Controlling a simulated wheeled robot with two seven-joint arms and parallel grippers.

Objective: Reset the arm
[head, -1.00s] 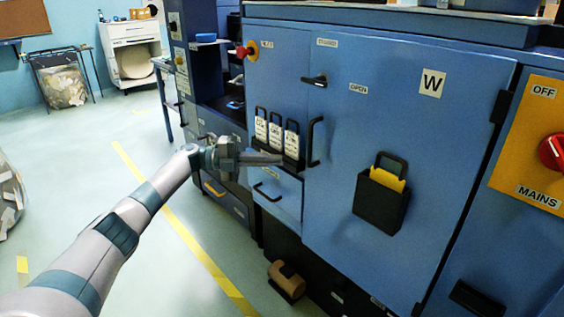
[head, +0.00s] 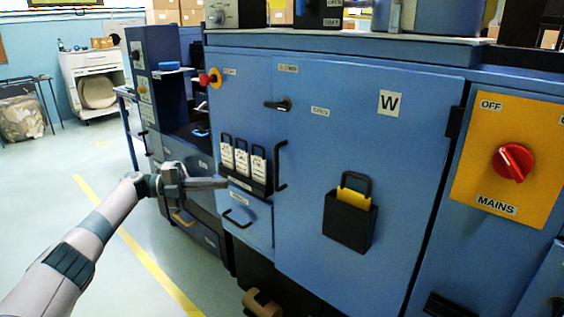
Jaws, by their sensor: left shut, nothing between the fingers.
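My left arm comes in from the lower left, stretched forward. Its gripper (head: 205,184) is shut and empty, its fingers pointing right. In the picture it overlaps the blue cabinet front, just left of and below the white padlock tags (head: 242,160); I cannot tell whether it touches. My right gripper does not show.
The blue cabinet door (head: 335,110) with a black handle (head: 281,166) fills the middle. A black pocket (head: 350,222) hangs on it. A red mains switch (head: 513,162) sits on a yellow panel at right. A brown roll (head: 262,303) lies low down. Open floor is at left.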

